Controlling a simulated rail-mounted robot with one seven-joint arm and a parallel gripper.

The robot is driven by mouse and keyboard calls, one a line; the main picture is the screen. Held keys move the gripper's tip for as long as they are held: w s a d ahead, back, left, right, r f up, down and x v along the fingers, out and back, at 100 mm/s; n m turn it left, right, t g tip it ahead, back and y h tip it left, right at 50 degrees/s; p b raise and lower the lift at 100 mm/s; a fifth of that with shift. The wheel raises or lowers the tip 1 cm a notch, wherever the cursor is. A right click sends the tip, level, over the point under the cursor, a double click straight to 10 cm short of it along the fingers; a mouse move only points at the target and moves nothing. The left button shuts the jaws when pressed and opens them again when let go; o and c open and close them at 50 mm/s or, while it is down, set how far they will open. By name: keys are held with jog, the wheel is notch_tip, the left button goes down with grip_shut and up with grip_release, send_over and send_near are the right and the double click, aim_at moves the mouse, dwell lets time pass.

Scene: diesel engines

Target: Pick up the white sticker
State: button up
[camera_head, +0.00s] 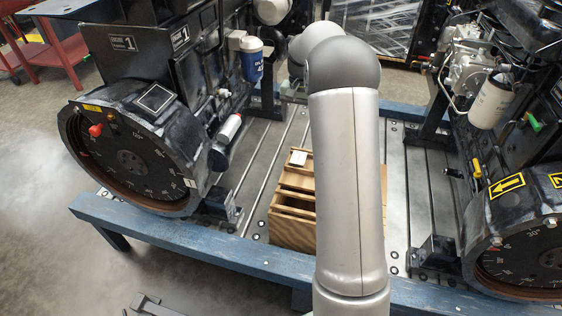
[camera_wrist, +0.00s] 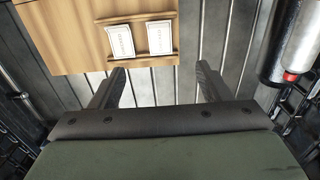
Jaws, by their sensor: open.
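Two small white stickers or cards show in the wrist view, side by side in a slot of a wooden box (camera_wrist: 60,35). The left white sticker (camera_wrist: 121,41) and the right white sticker (camera_wrist: 160,39) bear print too small to read. In the head view one white sticker (camera_head: 298,158) shows at the far end of the wooden box (camera_head: 290,234); my arm covers part of the box. My gripper (camera_wrist: 161,73) is open and empty. Its fingertips lie just below the stickers in the wrist view, apart from them.
A black engine with a round dial (camera_head: 130,163) stands left of the box and another (camera_head: 525,255) stands right. A blue-painted frame (camera_head: 190,238) borders the slatted metal bed. A silver cylinder with a red end (camera_wrist: 296,45) lies at the wrist view's right.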

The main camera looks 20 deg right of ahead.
jog(key=b, duration=0.2)
send_over(298, 161)
notch_tip(298, 161, down, 11)
jog(key=shift+s, duration=0.15)
jog(key=shift+a+f+b, duration=0.1)
jog(key=shift+f+b, duration=0.4)
jog(key=shift+f, duration=2.4)
jog(key=shift+f, duration=0.25)
jog(key=c, duration=1.1)
